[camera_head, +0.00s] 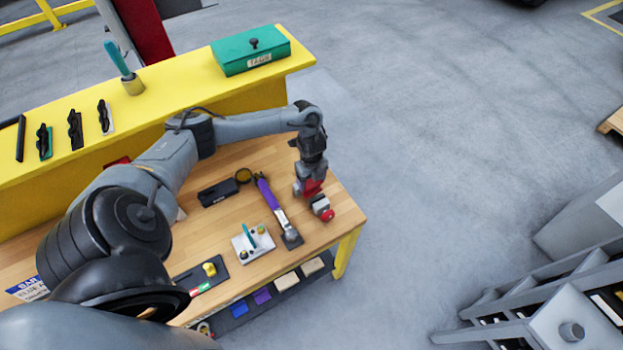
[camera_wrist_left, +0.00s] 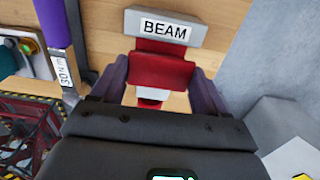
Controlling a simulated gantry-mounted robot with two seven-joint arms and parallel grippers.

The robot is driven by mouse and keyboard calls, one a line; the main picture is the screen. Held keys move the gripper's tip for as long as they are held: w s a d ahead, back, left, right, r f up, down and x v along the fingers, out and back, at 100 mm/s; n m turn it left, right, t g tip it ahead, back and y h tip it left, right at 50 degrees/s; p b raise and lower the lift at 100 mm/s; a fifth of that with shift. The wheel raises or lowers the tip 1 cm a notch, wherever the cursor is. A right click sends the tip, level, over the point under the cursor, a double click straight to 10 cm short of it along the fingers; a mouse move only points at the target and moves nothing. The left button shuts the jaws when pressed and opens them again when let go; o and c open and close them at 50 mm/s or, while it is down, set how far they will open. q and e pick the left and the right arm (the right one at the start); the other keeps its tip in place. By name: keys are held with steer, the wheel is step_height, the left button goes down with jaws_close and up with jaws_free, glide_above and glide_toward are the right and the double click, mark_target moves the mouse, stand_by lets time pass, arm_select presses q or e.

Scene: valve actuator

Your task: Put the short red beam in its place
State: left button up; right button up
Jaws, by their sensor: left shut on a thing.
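My left gripper (camera_head: 310,189) is at the right end of the wooden bench top, pointing down. It is shut on a red piece (camera_head: 313,186), taken as the short red beam. In the left wrist view the red beam (camera_wrist_left: 160,71) sits between the two fingers, with a white patch at its near end. A grey block labelled BEAM (camera_wrist_left: 163,28) lies just beyond it; I cannot tell whether they touch. In the head view another red and grey part (camera_head: 322,209) shows just below the gripper. The beam's underside is hidden. My right gripper is not in view.
A purple-handled tool (camera_head: 269,195) lies left of the gripper. A white plate with knobs (camera_head: 252,243), a black block (camera_head: 218,192) and a dark panel with a yellow knob (camera_head: 209,270) are further left. A green TAGS box (camera_head: 250,50) stands on the yellow shelf (camera_head: 185,85).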

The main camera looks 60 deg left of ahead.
mark_target(311, 182)
arm_select(q)
steer(key=shift+f+b, duration=0.85)
steer(key=shift+f, duration=0.5)
steer(key=shift+f+b, duration=0.5)
steer(key=shift+f, duration=0.2)
steer(key=o, duration=1.5)
step_height(311, 182, up, 10)
steer(key=shift+w+f+p, duration=0.1)
steer(key=shift+f+p, duration=0.1)
steer(key=shift+p, duration=0.6)
steer(key=shift+r, duration=0.7)
